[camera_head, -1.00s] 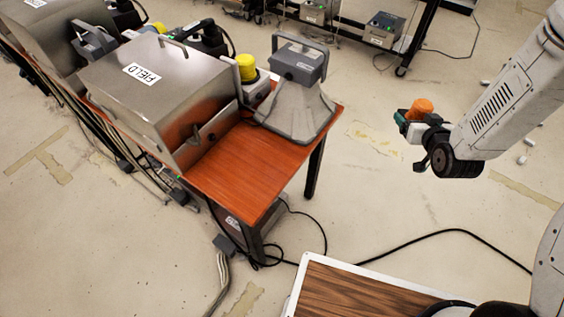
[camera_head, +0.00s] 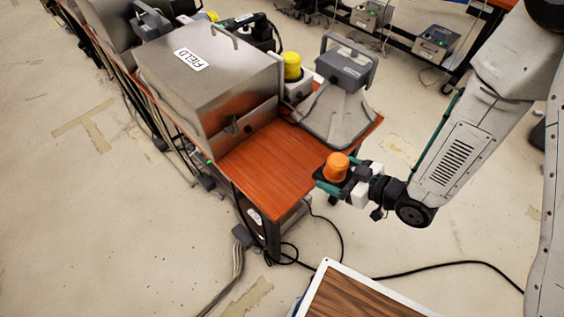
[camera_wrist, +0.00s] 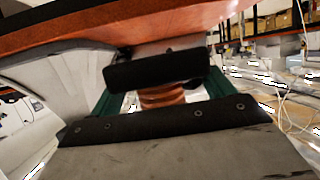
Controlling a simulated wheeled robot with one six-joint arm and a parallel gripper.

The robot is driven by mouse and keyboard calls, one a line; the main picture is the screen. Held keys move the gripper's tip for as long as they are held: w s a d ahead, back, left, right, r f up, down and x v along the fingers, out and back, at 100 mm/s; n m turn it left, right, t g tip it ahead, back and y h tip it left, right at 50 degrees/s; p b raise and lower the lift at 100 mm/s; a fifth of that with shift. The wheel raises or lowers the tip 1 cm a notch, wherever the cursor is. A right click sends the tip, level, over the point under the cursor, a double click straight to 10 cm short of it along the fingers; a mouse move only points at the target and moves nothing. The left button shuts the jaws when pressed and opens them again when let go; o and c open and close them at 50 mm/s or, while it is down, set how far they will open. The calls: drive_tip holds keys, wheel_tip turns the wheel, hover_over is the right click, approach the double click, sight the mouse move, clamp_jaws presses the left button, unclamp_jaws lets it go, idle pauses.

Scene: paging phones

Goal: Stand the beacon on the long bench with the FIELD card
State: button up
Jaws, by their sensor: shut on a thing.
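The orange beacon (camera_head: 337,166) is held upright in my gripper (camera_head: 340,185), which is shut on it. In the head view they are at the right front corner of the long bench (camera_head: 262,160), close to its edge; I cannot tell if the beacon is over the top. The bench has a reddish wooden top. The FIELD card (camera_head: 191,59) is on the big metal case on this bench. In the wrist view the ribbed orange side of the beacon (camera_wrist: 162,97) shows between dark pads, with the bench edge (camera_wrist: 120,22) across the top.
The metal case (camera_head: 215,85) fills the left of the bench. A grey horn speaker (camera_head: 340,105) and a yellow-topped beacon (camera_head: 291,66) stand at the back. The front part of the top is bare. Cables lie on the floor. A wood-topped surface (camera_head: 350,297) is at the bottom.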

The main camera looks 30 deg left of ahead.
hover_over(283, 164)
drive_tip(key=shift+d+f, duration=0.15)
drive_tip(key=shift+f, duration=0.6)
drive_tip(key=shift+a+f, duration=0.1)
drive_tip(key=shift+a, duration=0.2)
drive_tip(key=shift+f, duration=1.65)
drive_tip(key=shift+d, duration=0.1)
drive_tip(key=shift+f, duration=0.15)
drive_tip(key=o, duration=1.5)
